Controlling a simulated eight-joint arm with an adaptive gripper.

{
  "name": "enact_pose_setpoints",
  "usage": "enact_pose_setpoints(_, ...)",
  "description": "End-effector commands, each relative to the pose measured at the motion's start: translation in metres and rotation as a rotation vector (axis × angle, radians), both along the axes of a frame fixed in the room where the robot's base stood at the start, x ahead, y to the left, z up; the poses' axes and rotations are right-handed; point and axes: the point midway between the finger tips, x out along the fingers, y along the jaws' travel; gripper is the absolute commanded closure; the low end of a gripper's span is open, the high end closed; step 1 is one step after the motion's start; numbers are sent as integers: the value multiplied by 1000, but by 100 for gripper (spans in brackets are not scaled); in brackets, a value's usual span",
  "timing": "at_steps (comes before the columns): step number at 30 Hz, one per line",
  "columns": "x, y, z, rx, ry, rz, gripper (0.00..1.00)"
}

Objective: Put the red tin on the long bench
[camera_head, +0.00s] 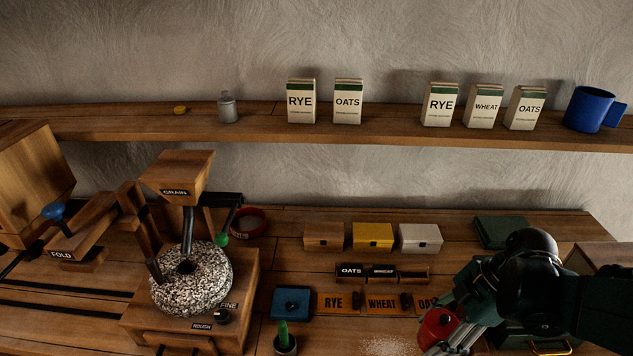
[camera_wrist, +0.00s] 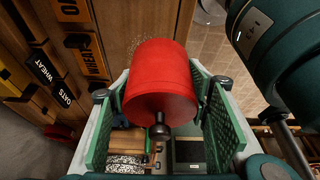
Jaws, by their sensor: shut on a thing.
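The red tin (camera_head: 437,328) is at the lower right in the head view, partly hidden by my gripper (camera_head: 449,333). In the wrist view the red tin (camera_wrist: 162,75) fills the middle, with a dark knob towards the camera. The green pads of my gripper (camera_wrist: 163,92) are on both sides of it, shut on it. The long wooden bench (camera_head: 285,251) runs across the lower part of the head view under the shelf. The tin is over the bench's front right part; I cannot tell whether it touches the bench.
A stone mill (camera_head: 190,279) stands left. A blue box (camera_head: 291,302), labelled plates (camera_head: 383,302) and small boxes (camera_head: 373,236) occupy the middle. A dark green box (camera_head: 500,232) lies at the back right. The shelf (camera_head: 260,123) above holds cartons and a blue mug (camera_head: 590,108).

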Motion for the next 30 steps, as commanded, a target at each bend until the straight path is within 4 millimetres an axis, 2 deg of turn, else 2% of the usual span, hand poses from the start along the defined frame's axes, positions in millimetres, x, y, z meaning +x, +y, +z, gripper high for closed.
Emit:
enact_pose_setpoints(8,0,0,-7,0,0,-1,66)
enact_pose_setpoints(21,0,0,-52,0,0,-1,66)
enact_pose_setpoints(30,0,0,-59,0,0,-1,66)
